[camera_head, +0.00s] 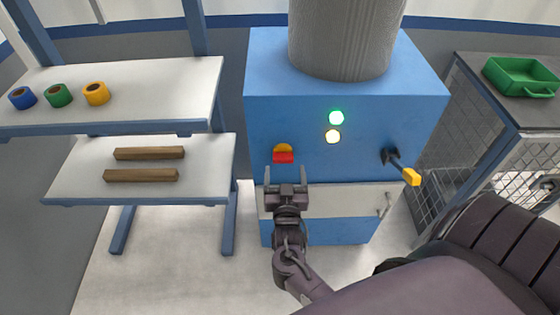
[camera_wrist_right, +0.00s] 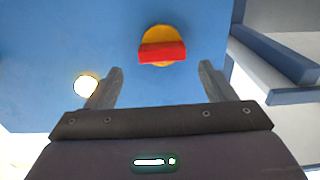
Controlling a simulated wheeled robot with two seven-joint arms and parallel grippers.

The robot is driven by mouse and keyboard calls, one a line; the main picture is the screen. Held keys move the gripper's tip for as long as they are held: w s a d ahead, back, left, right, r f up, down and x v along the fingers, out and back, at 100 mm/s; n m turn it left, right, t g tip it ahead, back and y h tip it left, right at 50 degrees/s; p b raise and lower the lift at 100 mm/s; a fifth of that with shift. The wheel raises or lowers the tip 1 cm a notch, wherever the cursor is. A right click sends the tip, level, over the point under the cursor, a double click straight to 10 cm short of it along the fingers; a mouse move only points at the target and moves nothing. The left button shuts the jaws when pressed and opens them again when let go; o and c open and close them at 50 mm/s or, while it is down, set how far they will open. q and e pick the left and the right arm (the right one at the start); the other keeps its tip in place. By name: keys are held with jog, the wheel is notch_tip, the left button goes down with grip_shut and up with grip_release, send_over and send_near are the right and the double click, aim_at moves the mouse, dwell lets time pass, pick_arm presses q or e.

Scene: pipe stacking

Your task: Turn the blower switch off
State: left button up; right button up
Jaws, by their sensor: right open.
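The blower (camera_head: 270,105) is a blue box with a grey ribbed duct on top. Its switch (camera_head: 283,154) is a red bar on a yellow round base, low on the left of the front face. The red bar also shows in the right wrist view (camera_wrist_right: 162,52), nearly level and slightly tilted, centred ahead of the fingers. My left gripper is not in view.
A lever with a yellow grip (camera_head: 411,176) sticks out on the blower's right. A shelf (camera_head: 140,185) at left holds tape rolls and two wooden bars. A green tray (camera_head: 522,76) is on the right cabinet. My right arm fills the lower right.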

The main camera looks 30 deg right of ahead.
aim_at(284, 161)
jog(key=x, duration=0.4)
jog(key=shift+a, duration=0.1)
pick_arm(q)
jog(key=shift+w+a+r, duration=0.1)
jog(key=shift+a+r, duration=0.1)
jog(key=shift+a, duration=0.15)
pick_arm(e)
jog(key=shift+w, duration=0.35)
jog(key=shift+c, duration=0.3)
jog(key=c, duration=0.9)
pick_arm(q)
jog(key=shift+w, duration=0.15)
